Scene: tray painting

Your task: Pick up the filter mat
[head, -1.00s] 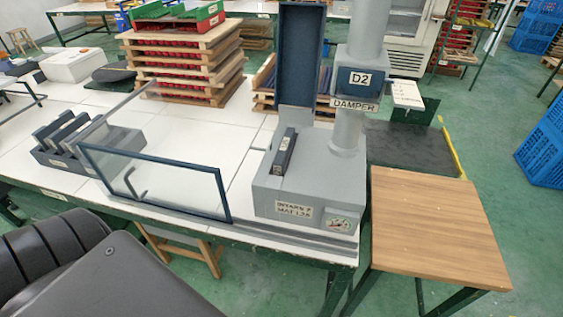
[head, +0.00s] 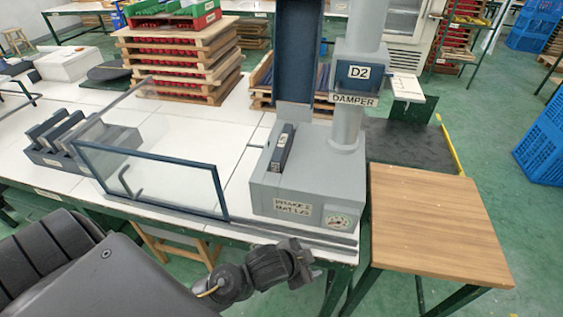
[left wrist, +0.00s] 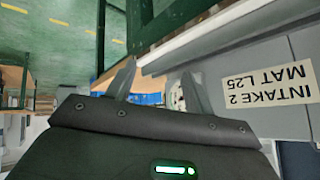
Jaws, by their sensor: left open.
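A dark, narrow filter mat (head: 283,149) with a small white label stands upright in the top of the grey intake box (head: 310,185). The box's front label reads INTAKE 2 MAT L25. Similar dark panels (head: 60,130) stand in a grey rack at the left; I cannot tell whether they are mats too. My left gripper (head: 310,264) is low in front of the table edge, below the intake box and apart from the mat. Its two fingers (left wrist: 157,85) are open and empty in the left wrist view, which also shows the box label (left wrist: 266,86) upside down. My right gripper is out of view.
A clear panel in a dark blue frame (head: 150,168) stands left of the intake box. The D2 damper column (head: 347,130) and an upright blue plate (head: 298,60) rise behind the mat. A bare wooden table (head: 435,220) is at the right.

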